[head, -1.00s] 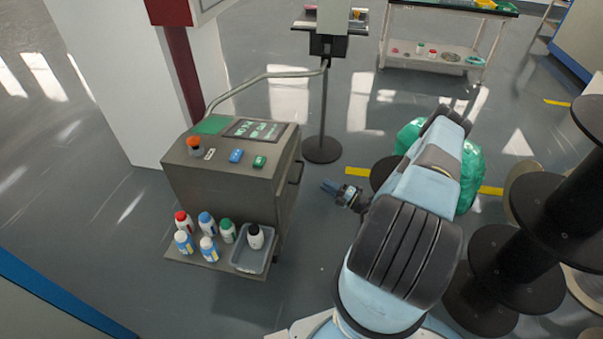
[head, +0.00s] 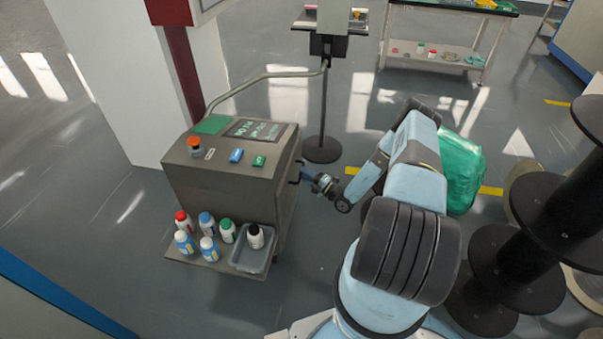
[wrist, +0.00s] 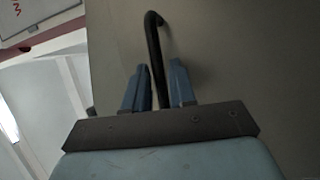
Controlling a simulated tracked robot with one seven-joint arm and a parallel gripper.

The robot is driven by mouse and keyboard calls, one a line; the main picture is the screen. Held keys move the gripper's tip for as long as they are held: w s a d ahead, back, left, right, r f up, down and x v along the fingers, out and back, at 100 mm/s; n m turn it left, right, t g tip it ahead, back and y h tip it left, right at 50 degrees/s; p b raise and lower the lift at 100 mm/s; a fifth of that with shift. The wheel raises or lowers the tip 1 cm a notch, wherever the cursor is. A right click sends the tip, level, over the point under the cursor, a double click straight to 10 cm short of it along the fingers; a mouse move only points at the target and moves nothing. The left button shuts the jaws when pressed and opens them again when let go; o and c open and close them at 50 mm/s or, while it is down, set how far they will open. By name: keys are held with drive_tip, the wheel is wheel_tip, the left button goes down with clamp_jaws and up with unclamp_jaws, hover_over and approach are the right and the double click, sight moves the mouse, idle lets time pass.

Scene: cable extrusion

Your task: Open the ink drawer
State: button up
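The grey ink cabinet (head: 228,187) stands left of my arm, and its handle is on the right-hand side face. In the wrist view the black bar handle (wrist: 153,40) stands out from the plain face (wrist: 230,55). No open gap shows around this face. My gripper (head: 305,173) is at the handle in the head view. In the wrist view the two blue fingers of my gripper (wrist: 159,85) are apart, with the bar between them. A gap shows between the bar and the right finger. Contact with the left finger is unclear.
Several bottles (head: 208,249) and a clear tray (head: 253,259) sit on the cabinet's low front shelf. A stand (head: 323,110) rises behind the cabinet. Black spools (head: 530,250) and a green bag (head: 460,172) are to the right. Floor (head: 310,235) is free between cabinet and my base.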

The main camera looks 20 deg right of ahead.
drive_tip(key=shift+x, duration=1)
drive_tip(key=shift+c, duration=0.4)
clamp_jaws()
drive_tip(key=shift+s, duration=0.1)
